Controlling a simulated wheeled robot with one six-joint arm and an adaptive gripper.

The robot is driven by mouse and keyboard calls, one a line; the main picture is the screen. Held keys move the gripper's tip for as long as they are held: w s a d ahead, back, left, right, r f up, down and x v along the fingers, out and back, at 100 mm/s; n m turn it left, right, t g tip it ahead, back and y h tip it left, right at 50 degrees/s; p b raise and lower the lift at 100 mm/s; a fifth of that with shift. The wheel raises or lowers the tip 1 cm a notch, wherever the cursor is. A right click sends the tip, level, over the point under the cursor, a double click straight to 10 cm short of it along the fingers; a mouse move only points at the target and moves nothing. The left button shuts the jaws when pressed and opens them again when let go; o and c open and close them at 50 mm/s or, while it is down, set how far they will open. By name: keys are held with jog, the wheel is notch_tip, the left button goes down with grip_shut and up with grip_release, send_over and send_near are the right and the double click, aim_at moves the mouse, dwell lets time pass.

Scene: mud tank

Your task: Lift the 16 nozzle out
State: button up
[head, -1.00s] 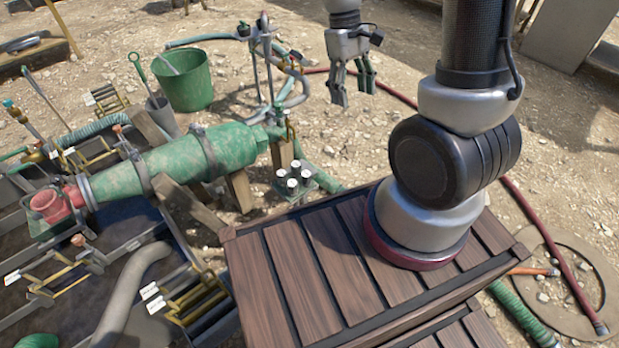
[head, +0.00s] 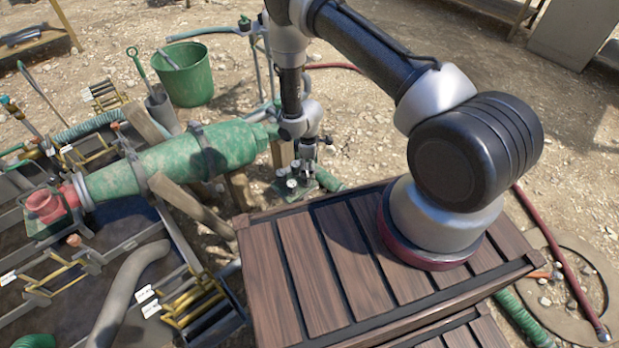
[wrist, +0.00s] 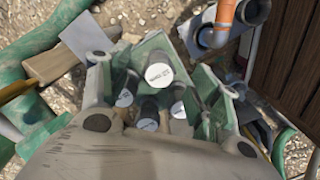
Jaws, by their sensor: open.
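Several dark cylindrical nozzles with white round tops stand close together in a green rack (head: 328,183) on the ground, beside the wooden platform's corner. The nozzle tops also show in the wrist view, where one labelled nozzle (wrist: 158,75) stands between the fingers, with other white tops (wrist: 125,98) close by. The print is too small to read surely, so I cannot tell which is the 16 nozzle. My gripper (head: 305,168) is open and points down just over the rack. In the wrist view its green-padded fingers (wrist: 165,78) spread around the nozzle tops. Contact cannot be told.
The green mottled cylinder (head: 175,165) lies left of the rack on wooden supports. The slatted wooden platform (head: 320,270) is at the front right. A green bucket (head: 187,78) and a pipe stand (head: 262,70) are behind. An orange pipe (wrist: 226,12) shows in the wrist view.

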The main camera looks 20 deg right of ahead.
jog(key=shift+w+a+f, duration=0.1)
jog(key=shift+w+a, duration=0.15)
jog(key=shift+n, duration=0.3)
jog(key=f, duration=0.7)
jog(key=shift+s+a+f, duration=0.2)
jog(key=shift+f, duration=0.1)
jog(key=c, duration=1.2)
